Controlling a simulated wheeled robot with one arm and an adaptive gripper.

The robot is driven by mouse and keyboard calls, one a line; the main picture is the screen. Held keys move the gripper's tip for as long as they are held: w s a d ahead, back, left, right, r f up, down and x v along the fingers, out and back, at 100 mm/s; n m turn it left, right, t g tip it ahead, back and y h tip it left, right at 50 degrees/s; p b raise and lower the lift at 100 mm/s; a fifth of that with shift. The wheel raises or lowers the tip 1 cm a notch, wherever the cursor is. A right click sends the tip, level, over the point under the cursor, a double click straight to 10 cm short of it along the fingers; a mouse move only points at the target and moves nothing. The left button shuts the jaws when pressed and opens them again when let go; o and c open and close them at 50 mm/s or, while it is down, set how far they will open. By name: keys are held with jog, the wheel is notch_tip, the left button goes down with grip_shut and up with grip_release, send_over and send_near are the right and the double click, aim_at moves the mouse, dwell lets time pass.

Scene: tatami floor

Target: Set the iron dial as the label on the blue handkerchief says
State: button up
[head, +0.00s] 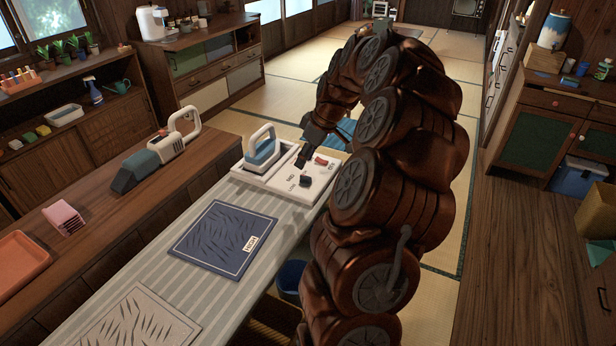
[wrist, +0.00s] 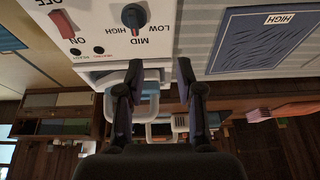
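The blue handkerchief (head: 215,238) lies flat on the striped ironing board, with dark crease marks and a white label (head: 252,243). In the wrist view the label (wrist: 279,18) reads HIGH. The iron station (head: 318,185) carries a dark dial (head: 305,181), marked LOW, MID and HIGH. In the wrist view the dial (wrist: 134,15) has a reddish mark on the side facing MID; its exact setting is hard to tell. My gripper (wrist: 160,65) is open and empty, apart from the dial. In the head view my gripper (head: 303,158) is above the station.
A blue-and-white iron (head: 262,152) rests on the station, left of the dial. A red ON/OFF switch (head: 321,161) sits close to the dial. A pale creased cloth (head: 135,318) lies nearer on the board.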

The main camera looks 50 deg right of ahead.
aim_at(308, 177)
jog(key=shift+w+d+f+p, duration=0.25)
jog(key=shift+w+d+f, duration=0.15)
jog(key=shift+f, duration=1)
jog(key=shift+w+d+f+p, duration=0.25)
jog(key=shift+d+f, duration=0.3)
jog(key=shift+f, duration=0.9)
jog(key=shift+w+d+f+p, duration=0.25)
jog(key=shift+w+d+f, duration=0.15)
jog(key=shift+f, duration=1)
jog(key=shift+d, duration=0.1)
jog(key=shift+c, duration=0.4)
grip_shut()
